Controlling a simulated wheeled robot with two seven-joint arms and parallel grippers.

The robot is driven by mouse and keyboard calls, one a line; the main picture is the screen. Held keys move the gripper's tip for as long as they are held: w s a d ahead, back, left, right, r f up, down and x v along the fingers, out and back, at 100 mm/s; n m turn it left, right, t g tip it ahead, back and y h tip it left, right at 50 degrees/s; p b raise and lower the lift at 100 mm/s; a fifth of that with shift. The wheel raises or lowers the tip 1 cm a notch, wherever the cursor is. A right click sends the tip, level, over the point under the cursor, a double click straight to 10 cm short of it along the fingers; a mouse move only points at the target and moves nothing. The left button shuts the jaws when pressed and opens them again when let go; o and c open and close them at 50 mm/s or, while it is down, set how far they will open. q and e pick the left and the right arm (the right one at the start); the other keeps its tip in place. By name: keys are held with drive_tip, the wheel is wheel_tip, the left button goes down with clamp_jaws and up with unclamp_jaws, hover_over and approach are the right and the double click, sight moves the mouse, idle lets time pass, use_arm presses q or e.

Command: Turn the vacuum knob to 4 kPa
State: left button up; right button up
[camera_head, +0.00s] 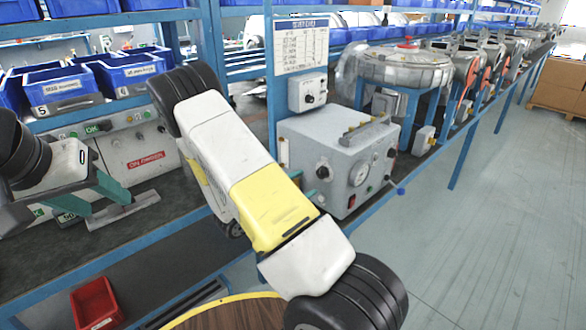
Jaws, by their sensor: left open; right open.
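A grey box (343,155) stands on the bench right of centre, with a round gauge (360,174) on its front. A dark knob (391,152) sits at the front's upper right and another (323,172) at its left; I cannot read their marks or tell which is the vacuum knob. My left gripper (118,212) is open and empty at the left, before a panel with buttons. My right arm crosses the middle. A small teal piece beside it looks like a fingertip of my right gripper (312,196), near the box's lower left; the rest is hidden.
A small box with a knob (309,98) and a notice board (301,45) are above the grey box. A round metal blower housing (405,68) stands behind. Blue bins (62,85) fill the left shelf. A red bin (95,303) is low left.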

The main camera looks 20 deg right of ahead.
sight(320, 173)
drive_tip(key=shift+n+t, duration=0.3)
drive_tip(key=shift+t, duration=0.1)
drive_tip(key=x, duration=0.7)
drive_tip(key=shift+w+d+f, duration=0.1)
drive_tip(key=shift+w+f, duration=0.2)
drive_tip(key=shift+w, duration=0.2)
clamp_jaws()
